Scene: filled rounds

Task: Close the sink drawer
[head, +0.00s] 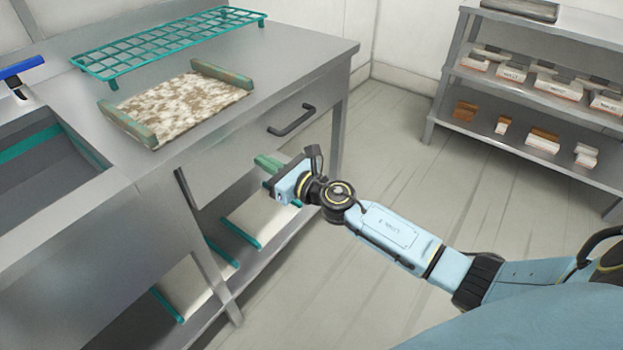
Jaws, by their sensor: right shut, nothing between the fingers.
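The drawer front (235,150) is a grey metal panel under the counter edge, with a dark bar handle (292,120) toward its right end. A dark narrow strip shows at its left end. I cannot tell how far the drawer stands out. The sink basin (50,190) is at the left of the counter. My right gripper (281,182) is just below and in front of the drawer front, under the handle. It is shut and empty; I cannot tell whether it touches the panel. My left gripper is not in view.
The counter (290,60) holds a teal wire rack (170,42) and a speckled board with green ends (185,103). Trays (265,215) lie on the lower shelf behind my gripper. A shelf unit (540,85) with boxes stands at the right. The floor (390,160) between is clear.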

